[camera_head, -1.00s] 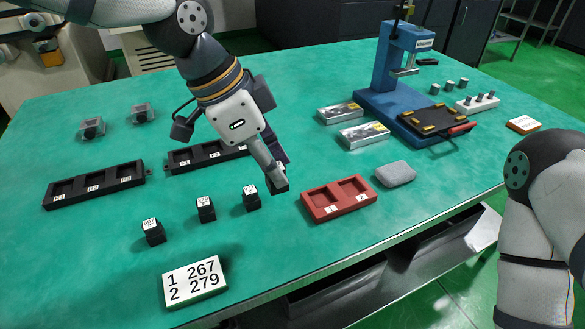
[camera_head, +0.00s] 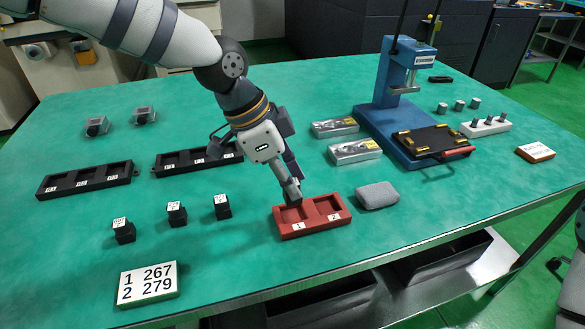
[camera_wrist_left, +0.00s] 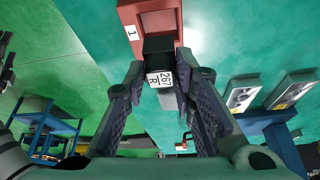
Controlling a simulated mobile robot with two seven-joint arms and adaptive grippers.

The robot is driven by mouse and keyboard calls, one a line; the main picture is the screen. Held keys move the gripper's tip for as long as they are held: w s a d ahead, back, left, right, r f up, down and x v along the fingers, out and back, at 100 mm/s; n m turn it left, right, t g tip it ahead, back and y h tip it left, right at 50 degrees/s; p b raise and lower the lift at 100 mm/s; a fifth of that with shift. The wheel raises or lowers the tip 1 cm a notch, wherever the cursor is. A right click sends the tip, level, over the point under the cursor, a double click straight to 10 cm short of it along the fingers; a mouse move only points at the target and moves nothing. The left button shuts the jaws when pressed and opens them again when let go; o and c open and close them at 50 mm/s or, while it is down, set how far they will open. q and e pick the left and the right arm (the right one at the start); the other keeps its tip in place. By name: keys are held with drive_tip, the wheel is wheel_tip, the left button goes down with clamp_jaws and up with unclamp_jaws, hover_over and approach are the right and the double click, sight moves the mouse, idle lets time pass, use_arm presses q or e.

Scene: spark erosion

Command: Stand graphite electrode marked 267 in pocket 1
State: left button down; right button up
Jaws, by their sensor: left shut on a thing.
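My left gripper (camera_head: 292,192) is shut on the black graphite electrode (camera_wrist_left: 159,62), whose white label reads 267 R in the left wrist view. The gripper points down at the red two-pocket tray (camera_head: 284,232), over the back part of pocket 1 on the left. In the left wrist view the electrode overlaps the tray (camera_wrist_left: 152,8) near label 1; I cannot tell whether its base is inside the pocket or just above it. In the head view the fingers mostly hide the electrode. Pocket 2 (camera_head: 327,206) looks empty.
Three black electrodes (camera_head: 177,214) stand left of the tray, behind a card (camera_head: 148,284) reading 1 267, 2 279. A grey rounded block (camera_head: 377,195) lies close right of the tray. Black racks (camera_head: 86,180), metal boxes (camera_head: 354,151) and a blue press (camera_head: 386,100) stand farther back.

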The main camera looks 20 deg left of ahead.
sight(284, 190)
use_arm(q)
wheel_tip(284, 190, down, 3)
drive_tip(key=shift+f+b, duration=0.2)
drive_tip(key=shift+b, duration=0.25)
drive_tip(key=shift+f, duration=0.55)
use_arm(e)
drive_tip(key=shift+s+f+g, duration=0.3)
drive_tip(key=shift+s+f, duration=0.35)
drive_tip(key=shift+f, duration=0.05)
use_arm(q)
drive_tip(key=shift+f, duration=0.1)
drive_tip(key=c, duration=1.3)
unclamp_jaws()
drive_tip(key=v, duration=1.2)
drive_tip(key=shift+d, duration=0.1)
use_arm(e)
drive_tip(key=shift+s, duration=0.1)
